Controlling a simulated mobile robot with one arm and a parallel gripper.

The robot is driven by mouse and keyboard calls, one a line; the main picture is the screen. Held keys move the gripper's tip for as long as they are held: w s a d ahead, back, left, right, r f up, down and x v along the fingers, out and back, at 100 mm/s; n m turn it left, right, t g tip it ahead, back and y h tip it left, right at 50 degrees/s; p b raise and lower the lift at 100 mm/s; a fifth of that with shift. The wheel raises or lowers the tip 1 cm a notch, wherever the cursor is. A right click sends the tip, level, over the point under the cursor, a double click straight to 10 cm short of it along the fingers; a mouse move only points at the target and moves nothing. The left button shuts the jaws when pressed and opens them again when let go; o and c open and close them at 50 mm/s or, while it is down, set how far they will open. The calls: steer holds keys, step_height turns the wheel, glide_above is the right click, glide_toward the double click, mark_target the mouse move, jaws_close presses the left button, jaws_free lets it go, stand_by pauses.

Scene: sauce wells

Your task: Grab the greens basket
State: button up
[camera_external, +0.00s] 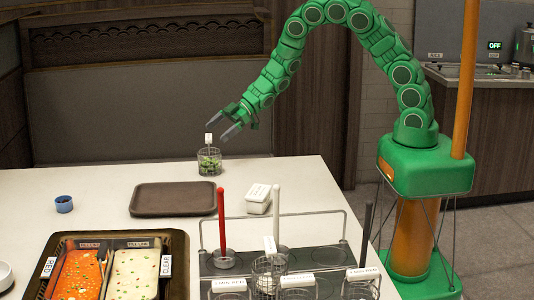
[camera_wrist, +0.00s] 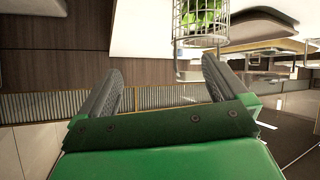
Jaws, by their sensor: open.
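The greens basket (camera_external: 209,162) is a small wire basket with green leaves in it and a white tag on top. It stands near the far edge of the pale table (camera_external: 90,190). My gripper (camera_external: 225,121) is open and empty, above the basket and a little to its right. In the wrist view the basket (camera_wrist: 201,22) shows at the top, beyond the fingers and slightly right of centre. The two fingers (camera_wrist: 157,80) are spread with nothing between them.
A brown tray (camera_external: 173,199) lies in front of the basket, with a white box (camera_external: 258,198) to its right. A blue cup (camera_external: 64,204) stands at left. A rack (camera_external: 325,257) with tall handles and a two-part sauce tray (camera_external: 180,262) fill the near side.

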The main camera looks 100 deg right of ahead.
mark_target(197, 163)
steer(key=a+f+y, duration=0.1)
steer(key=s+a+f+y, duration=0.1)
steer(key=a+f+y, duration=0.1)
steer(key=a, duration=0.1)
steer(key=shift+s+f+n+y, duration=0.25)
steer(key=shift+f+n+y, duration=0.15)
steer(key=shift+x, duration=3.8)
steer(key=shift+w+d+r, duration=0.1)
steer(key=shift+r, duration=0.05)
steer(key=c, duration=1)
